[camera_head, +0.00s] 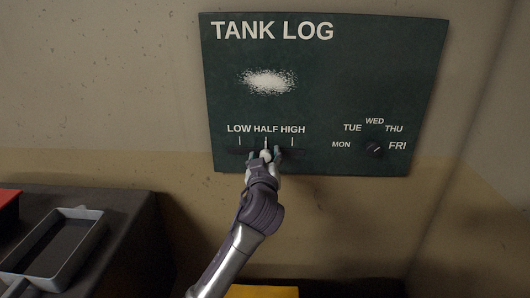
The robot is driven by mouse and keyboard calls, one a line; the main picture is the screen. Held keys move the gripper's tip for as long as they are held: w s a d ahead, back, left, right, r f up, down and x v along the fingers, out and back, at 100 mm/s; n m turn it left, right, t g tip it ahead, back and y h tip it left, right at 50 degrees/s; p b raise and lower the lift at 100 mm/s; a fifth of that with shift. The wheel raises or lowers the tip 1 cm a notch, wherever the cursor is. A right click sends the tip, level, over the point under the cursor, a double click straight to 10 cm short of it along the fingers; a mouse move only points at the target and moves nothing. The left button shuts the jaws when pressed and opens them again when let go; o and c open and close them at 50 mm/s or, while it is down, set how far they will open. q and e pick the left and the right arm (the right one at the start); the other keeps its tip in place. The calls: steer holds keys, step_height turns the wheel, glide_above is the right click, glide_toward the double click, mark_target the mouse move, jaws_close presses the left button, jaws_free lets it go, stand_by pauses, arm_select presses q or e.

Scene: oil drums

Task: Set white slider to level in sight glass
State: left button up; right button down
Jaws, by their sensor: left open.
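The dark green TANK LOG board (325,100) hangs on the wall. A slider scale with LOW, HALF and HIGH marks runs along its lower left. The white slider (266,155) shows as a small pale knob near the HALF mark, partly hidden by my fingers. My left gripper (264,157) is open at the scale, with its fingers on either side of the knob. I cannot tell whether they touch it. The sight glass is not in view. My right gripper is not in view.
A day dial (374,149) sits at the board's lower right, with MON to FRI around it. A grey tray (57,243) lies on a dark bench at the lower left, near a red object (8,207). A yellow thing (262,291) shows at the bottom edge.

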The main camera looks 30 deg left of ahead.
mark_target(240, 149)
arm_select(q)
steer(key=shift+w+a, duration=0.15)
steer(key=shift+w, duration=0.1)
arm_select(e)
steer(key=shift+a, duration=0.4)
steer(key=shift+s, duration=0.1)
arm_select(q)
steer(key=c, duration=1)
jaws_close()
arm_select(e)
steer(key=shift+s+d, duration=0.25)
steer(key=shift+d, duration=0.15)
arm_select(q)
steer(key=s+a, duration=0.1)
steer(key=a, duration=0.1)
steer(key=s+a, duration=0.1)
steer(key=a, duration=0.1)
steer(key=s+a, duration=0.2)
steer(key=shift+w, duration=0.1)
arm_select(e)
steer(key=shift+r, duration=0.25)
